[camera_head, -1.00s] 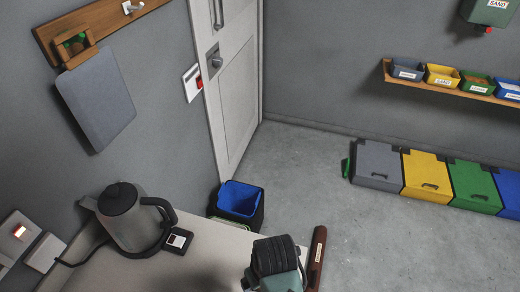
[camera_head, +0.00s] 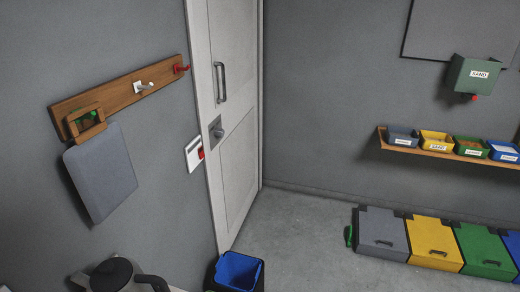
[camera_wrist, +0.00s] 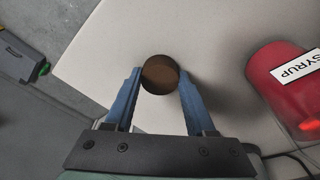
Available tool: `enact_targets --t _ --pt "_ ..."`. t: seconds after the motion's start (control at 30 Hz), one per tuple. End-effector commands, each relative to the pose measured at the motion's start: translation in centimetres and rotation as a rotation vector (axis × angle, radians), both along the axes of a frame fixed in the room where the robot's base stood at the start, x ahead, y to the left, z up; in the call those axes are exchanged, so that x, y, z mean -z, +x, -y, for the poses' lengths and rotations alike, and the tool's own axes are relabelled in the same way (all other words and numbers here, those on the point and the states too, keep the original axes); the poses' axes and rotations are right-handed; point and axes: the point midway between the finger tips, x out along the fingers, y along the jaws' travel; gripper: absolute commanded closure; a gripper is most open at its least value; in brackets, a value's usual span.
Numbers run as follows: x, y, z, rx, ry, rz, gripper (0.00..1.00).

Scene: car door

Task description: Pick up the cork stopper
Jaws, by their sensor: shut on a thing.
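The cork stopper (camera_wrist: 160,74) is a round, dark brown piece in the wrist view, seen from its end. My gripper (camera_wrist: 160,82) has two blue fingers, one on each side of the stopper, and is shut on it. The pale counter top (camera_wrist: 105,55) lies behind the stopper, with a soft shadow to the right. I cannot tell whether the stopper touches the counter. Neither the stopper nor my gripper shows in the head view.
A red container labelled SYRUP (camera_wrist: 285,85) stands right of my gripper. The head view shows a kettle (camera_head: 115,275), a blue bin (camera_head: 238,270), a door (camera_head: 235,130), a hook board (camera_head: 125,97), and colored floor boxes (camera_head: 432,243) along the wall.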

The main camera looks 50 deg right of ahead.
Motion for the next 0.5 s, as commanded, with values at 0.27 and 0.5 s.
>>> enact_targets --t 0.27,0.5 --pt "0.0 0.0 0.0 0.000 0.000 0.000 0.96" --pt "-2.1 0.1 0.1 -0.001 -0.003 0.004 0.96"
